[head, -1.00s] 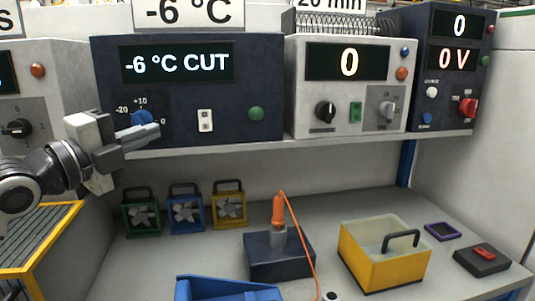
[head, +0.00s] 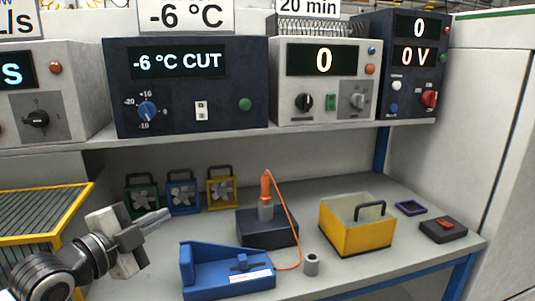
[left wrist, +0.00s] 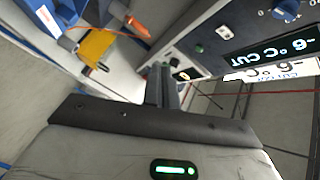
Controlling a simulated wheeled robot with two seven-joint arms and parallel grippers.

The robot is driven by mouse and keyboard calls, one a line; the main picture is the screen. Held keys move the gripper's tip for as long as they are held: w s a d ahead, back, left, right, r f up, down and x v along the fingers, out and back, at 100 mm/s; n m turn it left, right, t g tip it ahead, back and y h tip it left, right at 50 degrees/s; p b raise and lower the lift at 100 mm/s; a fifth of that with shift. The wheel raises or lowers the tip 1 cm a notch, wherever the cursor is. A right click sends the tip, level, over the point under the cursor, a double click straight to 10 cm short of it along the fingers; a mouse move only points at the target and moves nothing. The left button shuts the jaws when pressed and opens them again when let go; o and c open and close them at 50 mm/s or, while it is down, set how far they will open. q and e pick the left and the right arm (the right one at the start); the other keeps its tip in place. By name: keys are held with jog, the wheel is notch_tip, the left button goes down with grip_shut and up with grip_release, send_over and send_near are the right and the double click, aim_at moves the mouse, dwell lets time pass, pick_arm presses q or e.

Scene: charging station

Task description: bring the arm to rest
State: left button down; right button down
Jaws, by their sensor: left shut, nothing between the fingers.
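My left gripper (head: 153,221) is at the lower left in the head view, in front of the bench and below the shelf. Its fingers are together with nothing between them, pointing right and slightly up. In the left wrist view the shut fingers (left wrist: 162,85) show at the middle, clear of any object. The blue dial (head: 147,111) on the dark unit reading "-6 °C CUT" (head: 186,85) is free of the gripper. My right gripper is not in view.
On the bench are small fans (head: 182,194), a dark block with an orange-handled tool (head: 266,229), a blue fixture (head: 228,271), a grey cylinder (head: 311,264) and a yellow bin (head: 356,231). A yellow-edged rack (head: 42,212) stands left. The shelf edge (head: 250,133) overhangs the bench.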

pick_arm(q)
jog(key=s+d+f+n+g+y, duration=0.1)
jog(key=s+f+n, duration=0.25)
jog(key=f, duration=0.45)
jog(key=s+d+f+n+g+y, duration=0.1)
jog(key=s+d+f+n, duration=0.2)
jog(key=f, duration=0.6)
jog(key=s+d+f+n+g+y, duration=0.1)
jog(key=s+f+n+g+y, duration=0.1)
jog(key=s+f+n, duration=0.7)
jog(key=s+f+g, duration=0.1)
jog(key=s+f, duration=0.4)
jog(key=s, duration=0.2)
jog(key=shift+s+d+f+y, duration=0.15)
jog(key=shift+d+f+y, duration=0.05)
jog(key=shift+d+y, duration=0.2)
